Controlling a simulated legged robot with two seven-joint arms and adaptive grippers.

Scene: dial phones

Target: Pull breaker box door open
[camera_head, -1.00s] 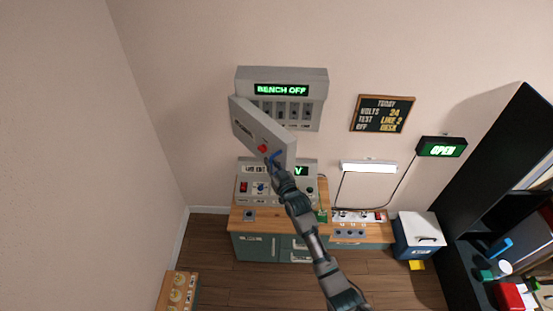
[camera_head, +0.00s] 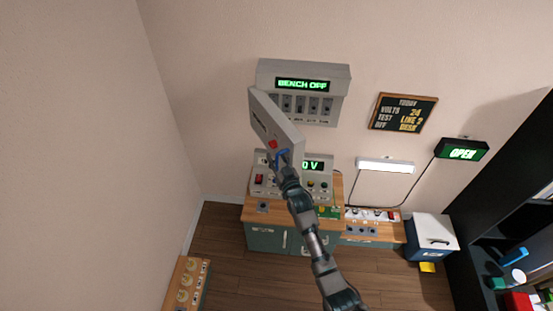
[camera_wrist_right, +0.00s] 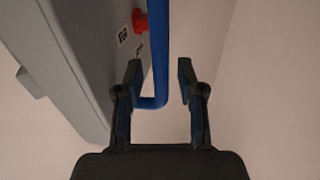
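A red knob (camera_head: 273,144) and a blue handle (camera_head: 283,154) are on the door. My right gripper (camera_head: 284,164) is at the handle. In the right wrist view, the blue handle (camera_wrist_right: 158,45) passes between the two fingers of my right gripper (camera_wrist_right: 160,85), with gaps on both sides. The door (camera_wrist_right: 75,60) is to their left. My left gripper is not in view.
Below stands a green workbench (camera_head: 268,237) with a control panel (camera_head: 318,184). A wall lamp (camera_head: 386,166), a sign board (camera_head: 403,112), an OPEN sign (camera_head: 462,150) and a blue-white cooler (camera_head: 431,237) are to the right. Wall to the left is bare.

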